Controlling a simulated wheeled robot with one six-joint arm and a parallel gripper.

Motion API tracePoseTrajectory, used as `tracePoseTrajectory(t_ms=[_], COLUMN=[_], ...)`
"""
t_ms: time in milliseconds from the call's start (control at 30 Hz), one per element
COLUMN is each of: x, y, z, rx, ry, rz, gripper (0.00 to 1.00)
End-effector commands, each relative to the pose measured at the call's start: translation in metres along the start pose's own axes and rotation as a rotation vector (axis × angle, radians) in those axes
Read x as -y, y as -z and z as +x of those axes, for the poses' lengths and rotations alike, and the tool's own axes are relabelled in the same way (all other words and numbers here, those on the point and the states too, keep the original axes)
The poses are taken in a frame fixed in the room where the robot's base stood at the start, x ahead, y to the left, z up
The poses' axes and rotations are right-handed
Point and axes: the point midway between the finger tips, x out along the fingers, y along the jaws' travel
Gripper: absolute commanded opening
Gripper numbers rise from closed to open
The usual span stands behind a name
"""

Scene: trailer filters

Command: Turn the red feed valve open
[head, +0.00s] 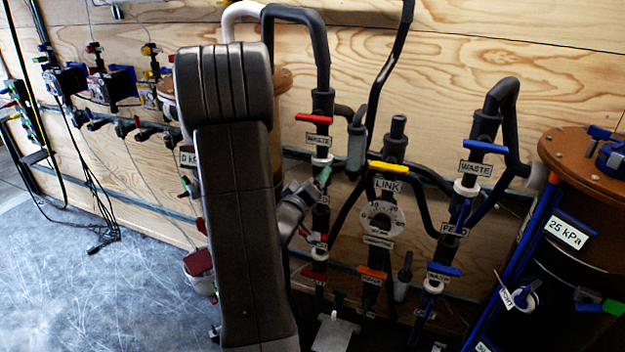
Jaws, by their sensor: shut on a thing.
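Lower down, a bit of the red feed valve handle (304,233) shows beside a partly hidden label (321,241). My gripper (303,203) is at this handle, reaching in from behind my dark arm. It looks shut on the handle, but the arm and gripper hide most of the contact. The exact angle of the handle cannot be told. Another red handle (313,275) sits below it.
A blue-handled column (485,147) is further right, then a tank (585,160) marked 25 kPa. Bare floor (90,260) lies at left.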

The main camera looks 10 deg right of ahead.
Motion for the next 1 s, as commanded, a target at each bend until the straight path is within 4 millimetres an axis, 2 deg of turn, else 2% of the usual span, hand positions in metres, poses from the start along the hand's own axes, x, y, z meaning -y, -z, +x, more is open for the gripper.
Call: tracePoseTrajectory(t_ms=[600,1000], x=[0.0024,0.0038], y=[-0.0006,-0.0021], z=[-0.0004,-0.0005], rx=[0.001,0.002], ry=[0.003,0.003], rz=[-0.556,-0.748], gripper=[0.57,0.57])
